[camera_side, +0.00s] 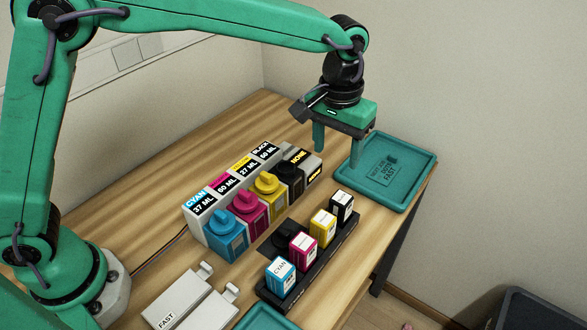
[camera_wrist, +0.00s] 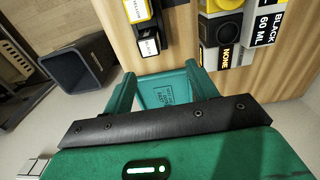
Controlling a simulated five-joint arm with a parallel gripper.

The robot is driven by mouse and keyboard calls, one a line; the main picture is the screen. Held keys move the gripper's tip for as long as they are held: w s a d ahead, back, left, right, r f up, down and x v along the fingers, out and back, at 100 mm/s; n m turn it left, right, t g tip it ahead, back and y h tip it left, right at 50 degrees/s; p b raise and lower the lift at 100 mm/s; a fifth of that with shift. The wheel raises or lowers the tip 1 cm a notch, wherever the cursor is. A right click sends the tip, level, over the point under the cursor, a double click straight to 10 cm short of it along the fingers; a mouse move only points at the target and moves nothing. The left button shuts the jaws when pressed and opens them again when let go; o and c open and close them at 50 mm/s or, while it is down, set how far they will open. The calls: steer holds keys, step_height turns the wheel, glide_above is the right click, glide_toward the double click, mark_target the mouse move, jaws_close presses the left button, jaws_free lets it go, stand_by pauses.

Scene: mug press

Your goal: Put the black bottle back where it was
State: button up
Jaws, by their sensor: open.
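The black bottle (camera_side: 343,206) stands upright at the far end of a dark rack (camera_side: 322,262), beyond the yellow bottle (camera_side: 323,228). It has a white label, and it also shows at the top of the wrist view (camera_wrist: 148,42). My gripper (camera_side: 337,150) is open and empty, with its fingers pointing down, above the table between the black tank and the teal tray. It is apart from the bottle. In the wrist view its fingers (camera_wrist: 160,88) frame the teal tray.
The teal tray (camera_side: 428,170) lies at the table's right corner. A row of ink tanks with a black tank (camera_side: 289,178), labelled 60 ML, stands behind the rack. Magenta (camera_side: 303,250) and cyan (camera_side: 280,278) bottles share the rack. A dark bin (camera_wrist: 78,65) stands on the floor.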

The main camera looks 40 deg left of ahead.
steer(key=s+a+r+t, duration=0.2)
steer(key=s+a+r, duration=0.4)
steer(key=a, duration=0.4)
steer(key=s+a+r+t, duration=0.2)
steer(key=s+a+r, duration=0.1)
steer(key=s+a, duration=0.65)
steer(key=s+a+f+t, duration=0.1)
steer(key=s+a+f, duration=0.2)
steer(key=s+a, duration=0.3)
steer(key=shift+s+a, duration=0.3)
steer(key=shift+s, duration=0.05)
